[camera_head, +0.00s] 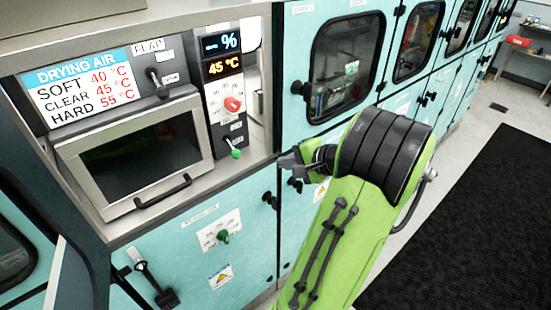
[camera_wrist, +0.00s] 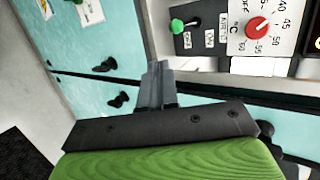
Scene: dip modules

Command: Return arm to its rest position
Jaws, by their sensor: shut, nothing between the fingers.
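My gripper (camera_head: 288,161) is at the end of my green arm, in front of the teal cabinet, just right of the drying air panel. In the wrist view its fingers (camera_wrist: 158,70) are together with nothing between them. The panel has a red knob (camera_head: 233,104) and a green-tipped toggle switch (camera_head: 236,153); both show in the wrist view as a red knob (camera_wrist: 258,28) and a green-tipped switch (camera_wrist: 178,25). The gripper appears apart from both controls. The display (camera_head: 223,67) reads 45 °C.
A glass-fronted drawer or door (camera_head: 135,155) with a black handle sits left of the controls. A lower cabinet panel has a green-centred knob (camera_head: 222,237) and a black lever (camera_head: 155,280). Cabinet handles (camera_head: 270,200) stick out near my gripper. Open floor with a black mat (camera_head: 480,220) lies to the right.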

